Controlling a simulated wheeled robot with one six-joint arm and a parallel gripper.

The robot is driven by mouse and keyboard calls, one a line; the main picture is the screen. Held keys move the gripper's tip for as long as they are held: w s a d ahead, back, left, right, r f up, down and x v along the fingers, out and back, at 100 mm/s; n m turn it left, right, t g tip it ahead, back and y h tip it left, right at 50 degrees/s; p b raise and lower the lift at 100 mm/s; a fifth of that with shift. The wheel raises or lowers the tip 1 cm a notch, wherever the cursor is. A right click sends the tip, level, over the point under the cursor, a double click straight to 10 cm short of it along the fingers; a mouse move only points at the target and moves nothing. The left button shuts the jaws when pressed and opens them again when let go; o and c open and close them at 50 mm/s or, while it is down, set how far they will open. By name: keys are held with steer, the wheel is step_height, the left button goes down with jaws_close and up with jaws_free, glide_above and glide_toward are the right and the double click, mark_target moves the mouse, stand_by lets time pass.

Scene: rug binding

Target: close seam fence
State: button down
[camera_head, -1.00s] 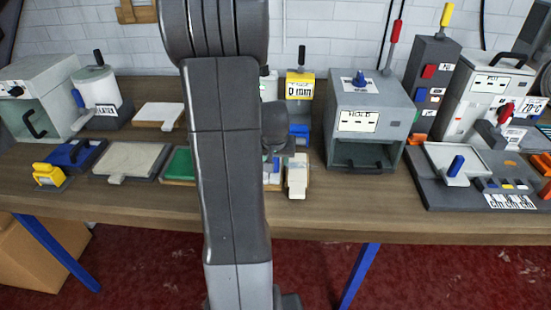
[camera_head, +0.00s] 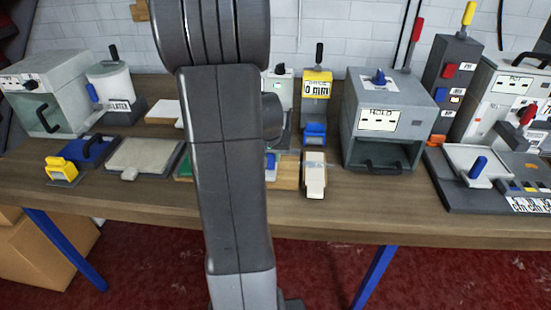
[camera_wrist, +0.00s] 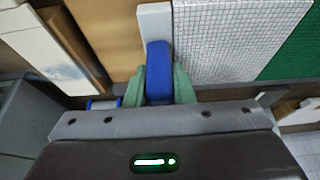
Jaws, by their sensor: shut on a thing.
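In the wrist view a blue handle (camera_wrist: 159,72) sits between the two green fingers of my gripper (camera_wrist: 159,85), which is shut on it. A pale grey bar (camera_wrist: 155,22) runs behind the handle, along the left edge of a white gridded plate (camera_wrist: 230,40); it appears to be the seam fence. A green panel (camera_wrist: 292,50) lies right of the plate. In the head view my arm covers most of this spot; a bit of the blue handle (camera_head: 270,161) shows at its right edge. The fingers are hidden there.
A grey box marked HOLD (camera_head: 385,115) stands to the right, with a yellow-topped device (camera_head: 316,88) left of it. A pale block (camera_head: 315,178) lies near the front edge. Other devices stand on both sides. The wooden table's front strip (camera_head: 150,205) is clear.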

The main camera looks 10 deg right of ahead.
steer(key=c, duration=1.2)
jaws_free()
steer(key=shift+d, duration=0.1)
steer(key=shift+c, duration=0.2)
steer(key=v, duration=1.4)
steer(key=shift+f, duration=0.1)
steer(key=x, duration=1.4)
